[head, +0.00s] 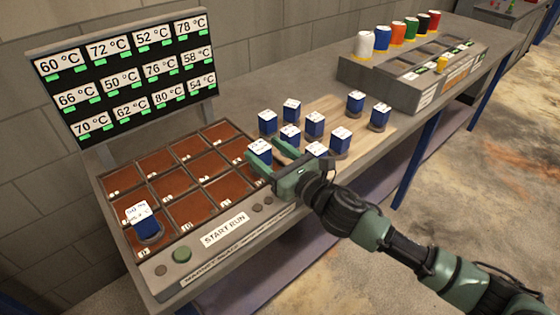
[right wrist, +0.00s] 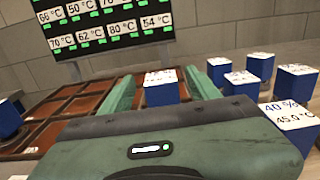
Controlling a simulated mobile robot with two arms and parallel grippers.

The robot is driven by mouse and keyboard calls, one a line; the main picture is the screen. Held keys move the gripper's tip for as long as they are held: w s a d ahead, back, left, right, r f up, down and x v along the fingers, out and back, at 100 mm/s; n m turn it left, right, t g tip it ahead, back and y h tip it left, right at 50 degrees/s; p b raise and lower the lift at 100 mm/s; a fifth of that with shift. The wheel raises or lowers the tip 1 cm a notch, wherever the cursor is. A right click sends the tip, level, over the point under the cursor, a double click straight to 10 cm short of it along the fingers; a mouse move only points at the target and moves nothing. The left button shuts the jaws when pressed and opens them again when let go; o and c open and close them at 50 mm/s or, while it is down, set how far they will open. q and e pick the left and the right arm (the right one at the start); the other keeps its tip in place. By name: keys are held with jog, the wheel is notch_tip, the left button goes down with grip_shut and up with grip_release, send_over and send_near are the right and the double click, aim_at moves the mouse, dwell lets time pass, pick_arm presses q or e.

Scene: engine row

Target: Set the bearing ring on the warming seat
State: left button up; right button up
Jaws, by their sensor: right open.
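The warming plate is a grid of square brown seats (head: 191,208) in front of the temperature board. One blue block with a white label (head: 147,228) stands on a dark round base on a front-left seat. My right gripper (head: 270,156) is open at the plate's right end. A blue labelled block (head: 260,153) stands between its fingers; in the right wrist view this block (right wrist: 161,93) has gaps on both sides. Its base is hidden, so I cannot tell which surface it stands on. I cannot tell which piece is the bearing ring. My left gripper is not in view.
Several more blue labelled blocks (head: 314,125) stand close to the gripper on a pale board (head: 365,137). The temperature board (head: 130,75) rises behind the plate. A grey rack with coloured cups (head: 397,35) stands at the back right. A green button (head: 182,255) is on the front panel.

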jog(key=b+v, duration=0.2)
jog(key=v, duration=0.9)
jog(key=shift+s+d, duration=0.25)
dwell(1.7)
